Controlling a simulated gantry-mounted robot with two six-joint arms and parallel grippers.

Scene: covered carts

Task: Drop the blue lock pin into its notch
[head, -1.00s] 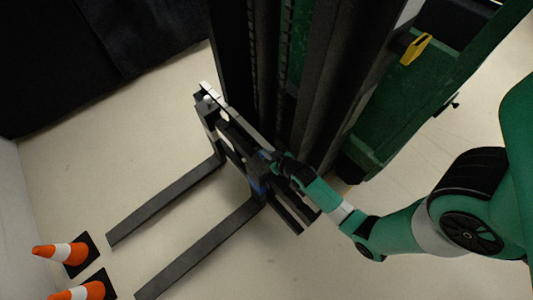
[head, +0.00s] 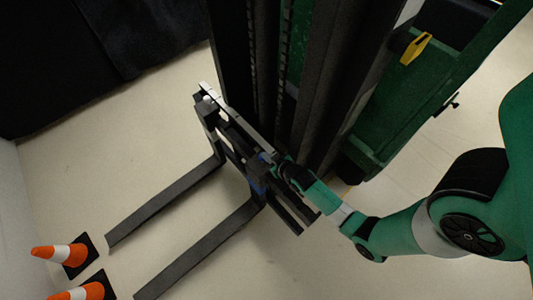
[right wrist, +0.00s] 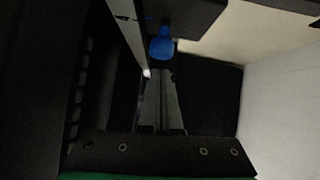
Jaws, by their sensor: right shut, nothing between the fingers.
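The blue lock pin (right wrist: 161,46) shows as a rounded blue knob in the right wrist view, just beyond my fingertips, by a dark bar. In the head view a small blue patch (head: 265,157) shows at the fork carriage (head: 232,128), right by my right gripper (head: 276,162). My right gripper is shut and empty, its two fingers (right wrist: 161,76) together and pointing at the knob. I cannot tell whether they touch it. The pin's lower part and its notch are hidden or too dark to make out. My left gripper is not in view.
Two dark forks (head: 170,200) reach out from the carriage to the lower left. The black mast (head: 330,70) and green truck body (head: 400,110) stand behind. Orange and white cones (head: 62,253) stand at lower left. Pale floor is clear below the forks.

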